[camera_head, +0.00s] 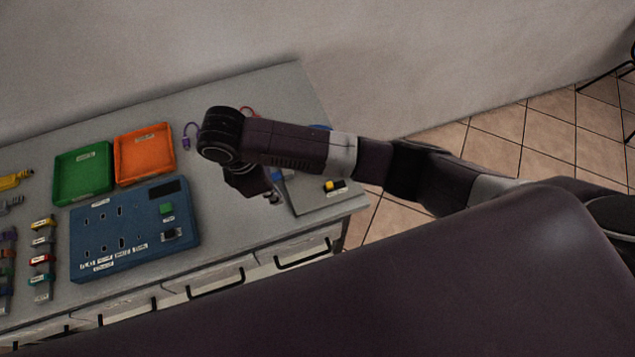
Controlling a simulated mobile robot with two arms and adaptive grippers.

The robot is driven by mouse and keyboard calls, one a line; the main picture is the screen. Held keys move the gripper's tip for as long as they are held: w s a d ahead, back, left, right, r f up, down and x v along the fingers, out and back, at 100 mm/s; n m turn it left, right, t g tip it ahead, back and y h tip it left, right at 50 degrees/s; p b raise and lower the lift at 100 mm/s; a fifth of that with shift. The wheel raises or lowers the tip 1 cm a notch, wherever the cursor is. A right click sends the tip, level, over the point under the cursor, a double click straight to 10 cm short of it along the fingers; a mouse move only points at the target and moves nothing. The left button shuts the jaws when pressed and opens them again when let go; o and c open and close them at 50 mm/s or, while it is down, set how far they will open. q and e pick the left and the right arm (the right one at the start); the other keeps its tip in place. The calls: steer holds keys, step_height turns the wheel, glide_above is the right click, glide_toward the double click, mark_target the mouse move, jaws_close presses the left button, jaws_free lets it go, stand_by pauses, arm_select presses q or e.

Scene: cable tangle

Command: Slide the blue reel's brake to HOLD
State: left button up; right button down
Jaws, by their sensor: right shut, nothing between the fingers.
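My right arm reaches in from the right across the bench, and my right gripper (272,198) points down at the near left edge of a grey plate (315,203). The gripper is small and partly hidden by my wrist; it is shut and empty. A small blue part (278,176) shows right beside it, and I cannot tell whether they touch. A yellow and black block (335,186) sits on the plate's right part. A sliver of blue (320,127), possibly the blue reel, shows behind my forearm, which hides the rest. The brake's position cannot be read. My left gripper is out of view.
A blue panel (187,247) with slots lies on the bench left of the gripper. Green (62,180) and orange (122,162) trays stand behind it. Purple (186,141) and red (250,111) cables lie near my wrist. Several coloured connectors sit at the far left.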

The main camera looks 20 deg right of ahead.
mark_target(329, 186)
steer(key=w+d+r, duration=0.1)
steer(key=d+h, duration=0.1)
steer(key=w+d+r+h, duration=0.1)
steer(key=shift+w+d+r+n, duration=0.25)
steer(key=shift+w+r+n, duration=0.05)
steer(key=shift+w+n, duration=0.1)
steer(key=b+x, duration=0.2)
steer(key=x, duration=0.3)
steer(key=shift+s+f, duration=0.1)
steer(key=shift+f, duration=0.3)
steer(key=p+x, duration=0.1)
steer(key=x, duration=0.1)
steer(key=p+x, duration=0.1)
steer(key=x, duration=0.1)
steer(key=shift+d+f, duration=0.15)
steer(key=shift+d, duration=0.25)
steer(key=shift+d+r+p, duration=0.2)
steer(key=shift+d+p, duration=0.45)
steer(key=shift+d, duration=0.55)
steer(key=shift+d+f, duration=0.15)
steer(key=shift+d, duration=0.45)
